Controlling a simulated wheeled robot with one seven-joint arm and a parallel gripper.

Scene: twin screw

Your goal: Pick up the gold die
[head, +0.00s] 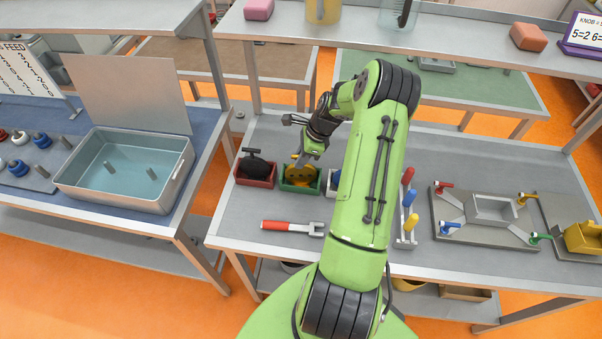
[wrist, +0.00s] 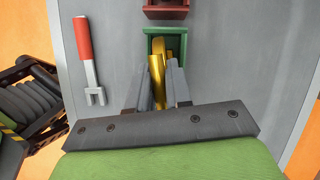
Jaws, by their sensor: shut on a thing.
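The gold die (head: 301,174) is a yellow-gold piece in the green bin (head: 286,187) on the grey workbench. In the wrist view the gold die (wrist: 158,78) stands between the two fingers, with the green bin (wrist: 148,47) around its far part. My gripper (head: 305,160) reaches down over the green bin from above. In the wrist view my gripper (wrist: 163,72) is shut on the gold die. The fingers hide part of the die, and I cannot tell whether it touches the bin floor.
A red bin (head: 243,181) with a dark part stands left of the green bin. A red-handled wrench (head: 291,227) lies in front. A rack of coloured handles (head: 405,220) and a grey fixture (head: 484,228) stand to the right. A shelf (head: 450,60) runs behind.

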